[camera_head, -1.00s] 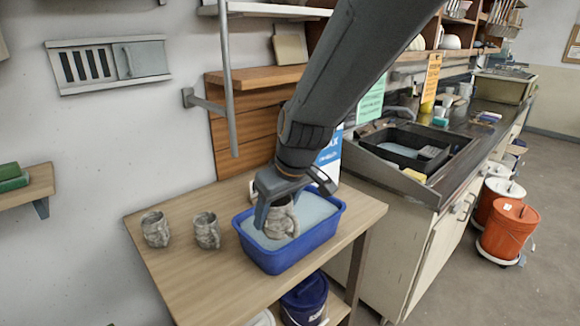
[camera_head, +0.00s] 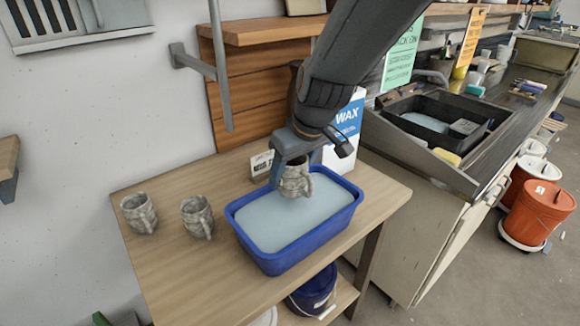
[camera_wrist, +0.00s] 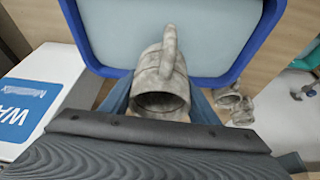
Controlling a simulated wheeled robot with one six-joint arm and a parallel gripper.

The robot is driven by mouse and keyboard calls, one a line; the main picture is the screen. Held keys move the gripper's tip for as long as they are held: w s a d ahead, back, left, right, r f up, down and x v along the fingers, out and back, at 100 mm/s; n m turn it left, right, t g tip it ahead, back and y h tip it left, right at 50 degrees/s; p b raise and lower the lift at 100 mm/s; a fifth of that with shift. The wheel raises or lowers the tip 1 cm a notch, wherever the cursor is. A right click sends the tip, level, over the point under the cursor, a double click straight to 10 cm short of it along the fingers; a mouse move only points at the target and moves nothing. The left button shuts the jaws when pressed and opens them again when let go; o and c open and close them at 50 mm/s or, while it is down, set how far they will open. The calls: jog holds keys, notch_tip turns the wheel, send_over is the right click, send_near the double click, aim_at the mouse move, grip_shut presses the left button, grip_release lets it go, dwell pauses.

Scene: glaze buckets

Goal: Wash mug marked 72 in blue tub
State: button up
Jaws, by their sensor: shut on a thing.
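A blue tub (camera_head: 326,226) of pale cloudy liquid stands on the wooden table; its rim also shows in the wrist view (camera_wrist: 222,77). My gripper (camera_head: 291,168) is shut on a grey mottled mug (camera_head: 296,181), held over the back part of the tub. In the wrist view the mug (camera_wrist: 160,88) sits between the fingers, with its opening toward the camera and its handle pointing up in the picture. I cannot read a number on it. Two similar mugs, the left mug (camera_head: 139,213) and the right mug (camera_head: 197,217), stand on the table left of the tub.
A white and blue WAX box (camera_head: 345,128) stands behind the tub, beside a small sign (camera_head: 262,163). A sink (camera_head: 432,120) is at the right. The table front left (camera_head: 190,275) is clear. Buckets stand on the floor.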

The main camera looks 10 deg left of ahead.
jog(key=shift+f, duration=0.3)
jog(key=shift+f+b, duration=0.65)
jog(key=shift+f, duration=0.15)
jog(key=shift+f+b, duration=3.5)
jog(key=shift+f, duration=0.8)
jog(key=shift+a, duration=0.1)
jog(key=shift+s+a+r+p, duration=0.1)
jog(key=shift+a+p, duration=0.3)
jog(key=shift+a, duration=0.15)
